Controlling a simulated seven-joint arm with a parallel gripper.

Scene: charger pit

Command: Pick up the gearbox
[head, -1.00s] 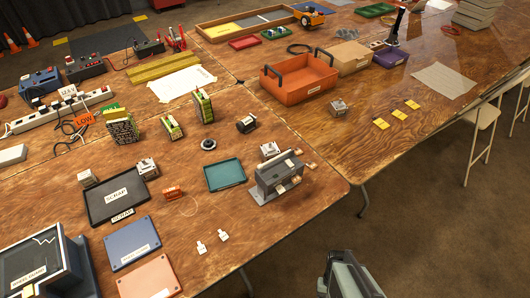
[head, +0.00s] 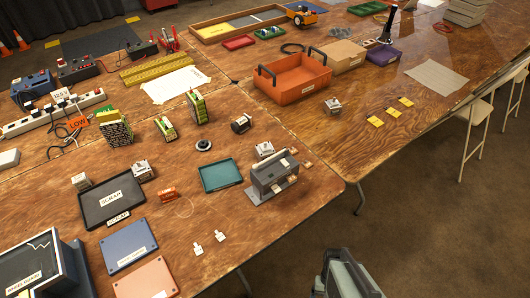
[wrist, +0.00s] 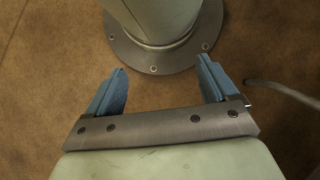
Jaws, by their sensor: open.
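Several small grey block-shaped units that could be gearboxes stand on the wooden table in the head view. One grey unit (head: 333,105) stands alone right of centre, in front of the orange bin. Another grey unit (head: 264,149) is behind the dark grey fixture. A third grey unit (head: 141,168) is behind the scrap tray, and a pale block (head: 81,182) is at that tray's left corner. I cannot tell which is the gearbox. My gripper (wrist: 160,85) shows in the wrist view with its two blue fingers wide apart and nothing between them. No gearbox shows in that view.
The orange bin (head: 291,83), dark grey fixture (head: 273,178), teal tray (head: 221,174) and black scrap tray (head: 98,210) crowd the table. Yellow tags (head: 390,112) lie at right. Bare wood surrounds the lone grey unit. The table's front edge is near my arm.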

